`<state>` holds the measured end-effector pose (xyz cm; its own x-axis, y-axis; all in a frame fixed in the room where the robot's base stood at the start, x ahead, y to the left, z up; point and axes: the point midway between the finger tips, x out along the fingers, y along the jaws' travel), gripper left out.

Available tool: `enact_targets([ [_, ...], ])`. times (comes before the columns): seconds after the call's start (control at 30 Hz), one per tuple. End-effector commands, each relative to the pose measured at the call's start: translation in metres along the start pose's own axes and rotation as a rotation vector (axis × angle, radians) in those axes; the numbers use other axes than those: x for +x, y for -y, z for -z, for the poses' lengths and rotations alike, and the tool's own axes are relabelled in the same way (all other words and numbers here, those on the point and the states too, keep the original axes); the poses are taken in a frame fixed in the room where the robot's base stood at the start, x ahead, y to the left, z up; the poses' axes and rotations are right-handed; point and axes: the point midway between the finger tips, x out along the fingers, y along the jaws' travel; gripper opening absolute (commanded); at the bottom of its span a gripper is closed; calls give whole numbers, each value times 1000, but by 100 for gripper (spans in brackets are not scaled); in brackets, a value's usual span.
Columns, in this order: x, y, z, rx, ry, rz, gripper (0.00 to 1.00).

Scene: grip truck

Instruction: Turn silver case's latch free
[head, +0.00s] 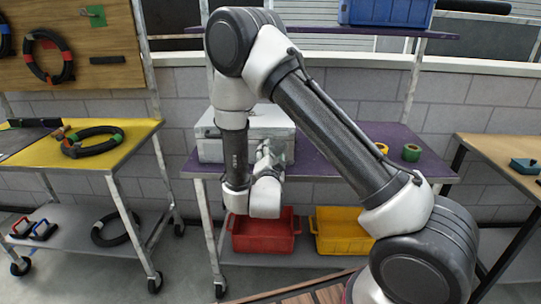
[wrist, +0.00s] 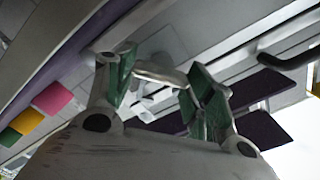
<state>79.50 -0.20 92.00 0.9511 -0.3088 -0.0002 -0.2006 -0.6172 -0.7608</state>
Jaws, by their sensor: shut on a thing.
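The silver case (head: 208,148) stands on the purple shelf, partly hidden behind my arm in the head view. My gripper (head: 270,155) is at the case's front, right of its middle. In the wrist view my gripper (wrist: 160,80) has its green-padded fingers on either side of a pale metal piece, the latch (wrist: 160,73), and is shut on it. The latch is hidden in the head view. How far the latch is turned cannot be told.
The purple shelf (head: 330,165) also carries tape rolls (head: 411,152) to the right. Red (head: 264,238) and yellow (head: 343,238) bins stand on the lower shelf. A yellow-topped cart (head: 110,165) is at left, a wooden table (head: 490,150) at right.

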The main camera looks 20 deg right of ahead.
Motion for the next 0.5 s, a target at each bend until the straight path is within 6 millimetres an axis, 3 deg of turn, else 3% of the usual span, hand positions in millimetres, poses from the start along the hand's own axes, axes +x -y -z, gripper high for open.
enact_targets([
  [0.5, 0, -2, 0, 464, -1, 0, 30],
])
